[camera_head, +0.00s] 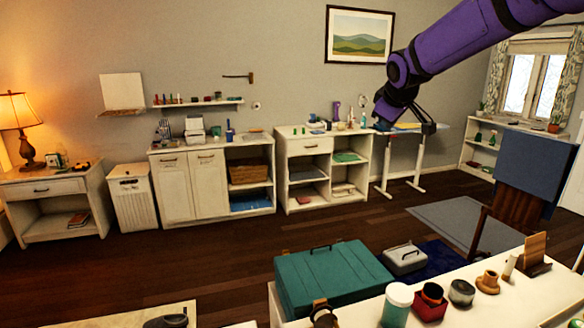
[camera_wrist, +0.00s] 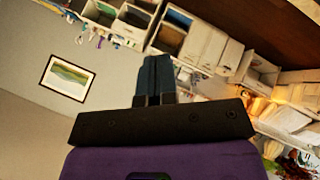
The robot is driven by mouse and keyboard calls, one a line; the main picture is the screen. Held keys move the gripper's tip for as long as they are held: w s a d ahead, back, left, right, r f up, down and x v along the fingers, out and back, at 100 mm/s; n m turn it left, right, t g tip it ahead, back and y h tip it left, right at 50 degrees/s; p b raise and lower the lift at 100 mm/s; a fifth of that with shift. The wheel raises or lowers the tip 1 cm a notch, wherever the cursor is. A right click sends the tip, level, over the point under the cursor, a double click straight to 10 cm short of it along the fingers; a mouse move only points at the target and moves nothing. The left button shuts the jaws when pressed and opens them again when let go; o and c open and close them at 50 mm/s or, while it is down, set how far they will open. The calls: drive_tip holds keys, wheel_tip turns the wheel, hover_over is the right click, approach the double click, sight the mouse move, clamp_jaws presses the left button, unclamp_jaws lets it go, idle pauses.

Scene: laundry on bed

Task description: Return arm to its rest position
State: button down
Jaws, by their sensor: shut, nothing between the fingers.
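My purple arm reaches in from the upper right in the head view. My gripper (camera_head: 408,124) hangs at its end in mid-air, in front of the back wall and the white table. In the wrist view my gripper (camera_wrist: 154,75) shows its two dark fingers pressed together, with nothing between them. The fingers touch nothing that I can see. The wrist picture is strongly tilted, with the cabinets along its top and right.
A white counter (camera_head: 380,308) with a teal case (camera_head: 330,275), jars and cups stands in front. Cabinets (camera_head: 190,180) and a lamp (camera_head: 22,125) line the back wall. A blue-covered chair (camera_head: 535,160) stands at the right. The dark wooden floor (camera_head: 240,240) between is mostly clear.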

drive_tip(key=s+d+r+m, duration=0.1)
drive_tip(key=s+d, duration=0.1)
drive_tip(key=s, duration=0.4)
drive_tip(key=s+d+r+m, duration=0.1)
drive_tip(key=s+r+m, duration=0.1)
drive_tip(key=s, duration=0.5)
drive_tip(key=s+d+f+m+g, duration=0.1)
drive_tip(key=s+f+m, duration=0.2)
drive_tip(key=s, duration=1.2)
drive_tip(key=s+d+f+m+g, duration=0.2)
drive_tip(key=s+f, duration=0.3)
drive_tip(key=s, duration=1)
drive_tip(key=shift+d+m, duration=0.15)
drive_tip(key=shift+m, duration=0.25)
drive_tip(key=shift+w, duration=0.1)
